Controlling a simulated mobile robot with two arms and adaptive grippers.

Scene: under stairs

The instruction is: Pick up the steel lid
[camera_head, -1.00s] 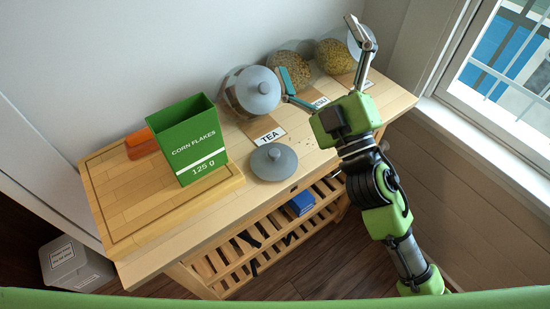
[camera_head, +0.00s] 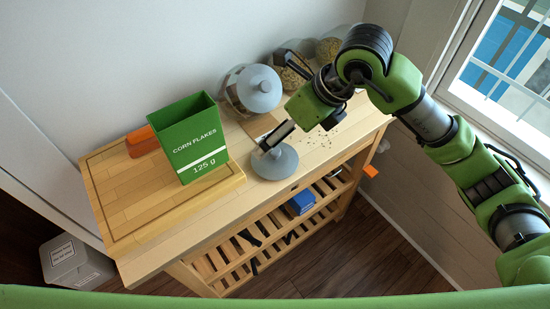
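The round grey steel lid (camera_head: 274,166) with its knob lies on the wooden table's front part, right of the cereal box. My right gripper (camera_head: 283,98) reaches in from the right with its fingers spread apart. One finger is just above the lid's knob and partly hides it. The other finger is farther back, near the jars. No object is seen between the fingers, and I cannot tell whether the near finger touches the lid. My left gripper is not in view.
A glass jar with a grey lid (camera_head: 258,90) stands behind the steel lid. A green corn flakes box (camera_head: 189,139) stands on a wooden board (camera_head: 126,207) with an orange object (camera_head: 142,143). Filled jars (camera_head: 328,49) stand at the back. A small orange piece (camera_head: 370,171) shows beside the table's right end.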

